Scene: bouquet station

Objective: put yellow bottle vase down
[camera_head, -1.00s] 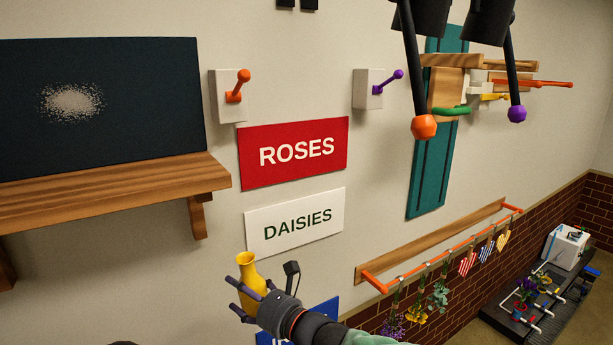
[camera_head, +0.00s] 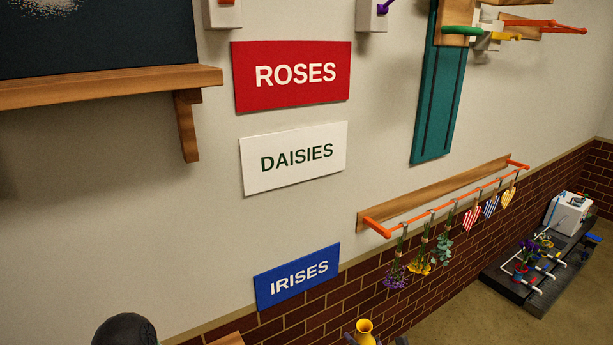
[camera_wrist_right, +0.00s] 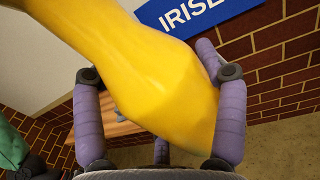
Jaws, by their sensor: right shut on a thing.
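The yellow bottle vase (camera_wrist_right: 150,75) fills the middle of the right wrist view, tilted across the picture. My right gripper (camera_wrist_right: 160,100) is shut on it, with purple-grey fingers on both sides of its body. In the head view only the vase's mouth and neck (camera_head: 364,332) show at the bottom edge, and the right gripper is mostly below the picture. My left gripper is not in view.
A wooden surface (camera_wrist_right: 98,128) shows behind the vase in the right wrist view, and a wooden edge (camera_head: 228,340) shows at the bottom of the head view. An orange rail (camera_head: 450,206) with hanging flowers and hearts is at right.

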